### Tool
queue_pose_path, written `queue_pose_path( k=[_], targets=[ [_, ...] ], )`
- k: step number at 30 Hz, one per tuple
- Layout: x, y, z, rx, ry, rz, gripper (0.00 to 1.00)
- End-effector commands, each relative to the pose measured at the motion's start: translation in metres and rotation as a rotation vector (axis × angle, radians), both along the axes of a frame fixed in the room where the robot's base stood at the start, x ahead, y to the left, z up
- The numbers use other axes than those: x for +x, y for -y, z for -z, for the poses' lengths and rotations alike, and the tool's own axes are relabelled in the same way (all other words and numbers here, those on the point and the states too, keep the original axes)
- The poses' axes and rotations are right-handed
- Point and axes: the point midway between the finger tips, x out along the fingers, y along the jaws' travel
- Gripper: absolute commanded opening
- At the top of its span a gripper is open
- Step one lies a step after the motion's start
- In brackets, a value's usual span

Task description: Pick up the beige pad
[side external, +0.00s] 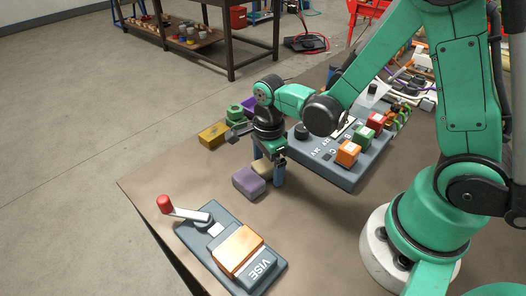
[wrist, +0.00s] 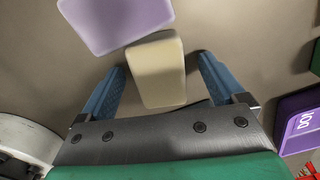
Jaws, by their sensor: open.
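The beige pad (wrist: 156,70) lies on the table in the wrist view, between the two blue fingers of my gripper (wrist: 160,85). A gap shows on both sides of it. In the side external view the beige pad (side external: 262,168) shows only in part, behind the purple block and beside a finger. My gripper (side external: 267,168) points down over it there, fingers spread and holding nothing. The purple block (wrist: 115,20) lies right by the far end of the pad; I cannot tell if they touch.
The purple block (side external: 248,182) is close in front of my gripper. A vise (side external: 238,248) with a red-knobbed handle lies near the table's front edge. A grey panel (side external: 343,172) with colored blocks is at the right. Yellow (side external: 213,135) and green (side external: 234,112) blocks stand behind.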

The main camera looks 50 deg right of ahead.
Motion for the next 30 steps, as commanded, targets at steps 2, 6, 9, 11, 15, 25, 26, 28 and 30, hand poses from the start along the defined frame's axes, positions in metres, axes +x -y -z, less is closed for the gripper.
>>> queue_pose_path(
  k=[2, 6, 9, 11, 15, 25, 26, 28, 30],
  targets=[
    [0.0, 0.0, 0.0, 0.0, 0.0, 0.0, 0.89],
    [0.0, 0.0, 0.0, 0.0, 0.0, 0.0, 0.78],
    [0.0, 0.0, 0.0, 0.0, 0.0, 0.0, 0.5],
    [0.0, 0.0, 0.0, 0.0, 0.0, 0.0, 0.33],
    [0.0, 0.0, 0.0, 0.0, 0.0, 0.0, 0.0],
    [0.0, 0.0, -0.003, 0.0, 0.0, 0.0, 0.0],
    [0.0, 0.0, -0.004, 0.0, 0.0, 0.0, 0.0],
    [0.0, 0.0, -0.008, 0.0, 0.0, 0.0, 0.0],
    [0.0, 0.0, -0.014, 0.0, 0.0, 0.0, 0.0]
  ],
)
